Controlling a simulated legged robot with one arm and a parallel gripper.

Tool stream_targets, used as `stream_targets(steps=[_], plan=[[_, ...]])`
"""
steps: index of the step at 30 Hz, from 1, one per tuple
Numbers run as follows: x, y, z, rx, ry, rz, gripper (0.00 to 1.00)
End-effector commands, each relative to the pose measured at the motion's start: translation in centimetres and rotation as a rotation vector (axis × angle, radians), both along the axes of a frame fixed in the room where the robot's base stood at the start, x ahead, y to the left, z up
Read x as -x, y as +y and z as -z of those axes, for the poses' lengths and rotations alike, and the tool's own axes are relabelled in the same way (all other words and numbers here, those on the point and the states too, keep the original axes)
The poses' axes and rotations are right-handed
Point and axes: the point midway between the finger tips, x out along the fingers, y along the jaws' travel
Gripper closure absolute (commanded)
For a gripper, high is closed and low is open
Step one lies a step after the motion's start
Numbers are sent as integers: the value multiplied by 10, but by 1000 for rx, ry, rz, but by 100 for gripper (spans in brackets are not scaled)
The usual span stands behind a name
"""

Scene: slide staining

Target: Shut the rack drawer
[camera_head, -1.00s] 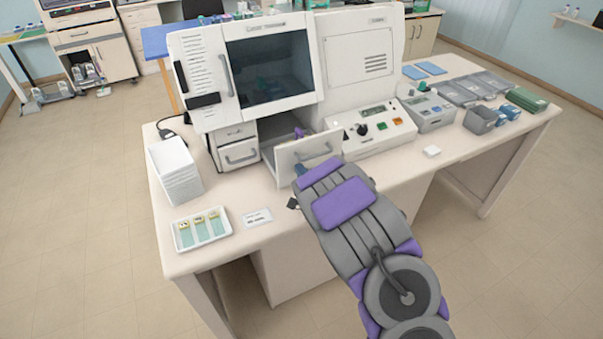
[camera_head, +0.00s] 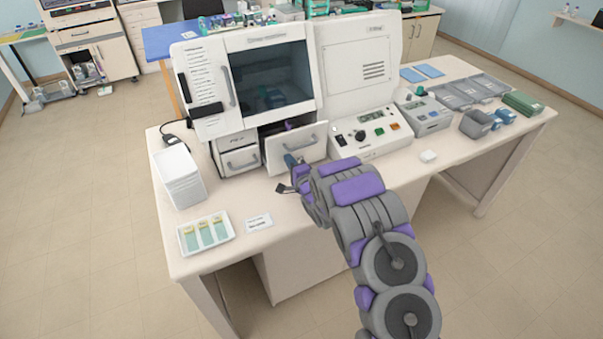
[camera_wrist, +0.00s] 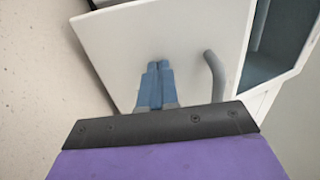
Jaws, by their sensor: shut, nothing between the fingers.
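The rack drawer (camera_head: 308,150) is the white drawer under the dark window of the staining machine (camera_head: 215,75). It stands partly out, with a gap showing above its front. My gripper (camera_head: 289,160) is at the drawer front, left of the drawer's grey handle. In the wrist view, the closed blue fingers (camera_wrist: 156,72) point at the white front panel (camera_wrist: 115,50) and appear to touch it. The grey handle (camera_wrist: 214,75) is just right of the fingers, not between them. Part of the drawer's side and inside shows at the upper right there. My arm hides some of the bench front.
A second drawer (camera_head: 241,160), left of the rack drawer, is shut. A control panel with knobs (camera_head: 370,132) stands to the right. A slide tray (camera_head: 207,247), a label card (camera_head: 258,222) and a white stack (camera_head: 178,178) are on the bench's left.

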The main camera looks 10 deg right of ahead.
Motion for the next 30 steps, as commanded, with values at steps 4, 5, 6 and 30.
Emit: stream_targets(steps=[4, 5, 6, 30], plan=[[-25, 9, -2, -3, -3, -2, 100], [-29, 10, -1, -3, -1, -1, 100], [-34, 12, -1, -1, 0, -1, 100], [-76, 25, -3, -3, -5, 0, 100]])
